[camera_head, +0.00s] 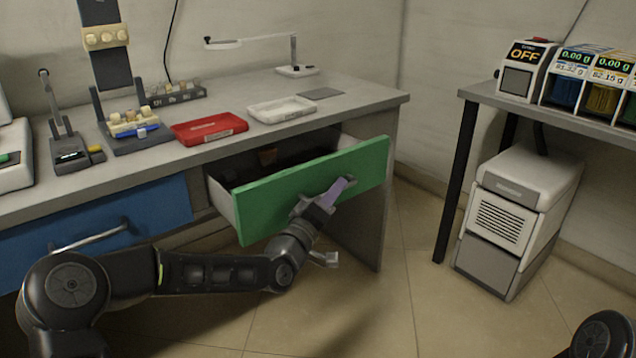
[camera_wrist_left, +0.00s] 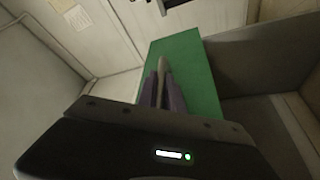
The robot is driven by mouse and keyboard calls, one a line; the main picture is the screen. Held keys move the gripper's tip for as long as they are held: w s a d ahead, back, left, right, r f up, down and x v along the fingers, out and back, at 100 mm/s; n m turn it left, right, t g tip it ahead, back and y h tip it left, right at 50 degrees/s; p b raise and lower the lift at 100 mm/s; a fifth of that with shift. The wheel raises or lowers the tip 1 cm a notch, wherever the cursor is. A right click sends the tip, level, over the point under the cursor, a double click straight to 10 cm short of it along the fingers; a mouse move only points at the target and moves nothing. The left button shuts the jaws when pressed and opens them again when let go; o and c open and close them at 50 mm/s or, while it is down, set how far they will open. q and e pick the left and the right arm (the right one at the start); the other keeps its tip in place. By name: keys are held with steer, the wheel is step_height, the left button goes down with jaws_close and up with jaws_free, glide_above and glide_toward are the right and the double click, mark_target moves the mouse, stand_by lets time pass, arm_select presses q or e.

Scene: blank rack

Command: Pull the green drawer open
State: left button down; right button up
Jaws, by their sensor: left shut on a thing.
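The green drawer (camera_head: 270,203) stands pulled out from under the bench, with its inside showing. Its green front also shows in the left wrist view (camera_wrist_left: 195,62). My left gripper (camera_head: 340,190) is at the right half of the drawer front, shut on the drawer's handle. In the left wrist view its two fingers (camera_wrist_left: 162,92) close around the pale handle bar (camera_wrist_left: 162,68). Most of the handle is hidden by the fingers in the head view. Of my right arm only a dark part shows at the lower right corner; its gripper is out of view.
A blue drawer (camera_head: 100,222) with a metal handle is shut at the left. A red tray (camera_head: 209,130) and a white tray (camera_head: 282,109) lie on the bench. A grey-white machine (camera_head: 520,215) stands under the right table. The floor between is clear.

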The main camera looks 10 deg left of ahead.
arm_select(q)
steer(key=s+d+b, duration=0.1)
steer(key=s+d, duration=0.5)
steer(key=d, duration=0.1)
steer(key=shift+s+d, duration=0.15)
steer(key=shift+d, duration=0.15)
steer(key=shift+f, duration=0.1)
steer(key=c, duration=1.8)
jaws_free()
steer(key=shift+o, duration=0.2)
steer(key=p+v, duration=0.1)
steer(key=v, duration=0.6)
steer(key=shift+s+a+p, duration=0.2)
steer(key=shift+s+p, duration=0.15)
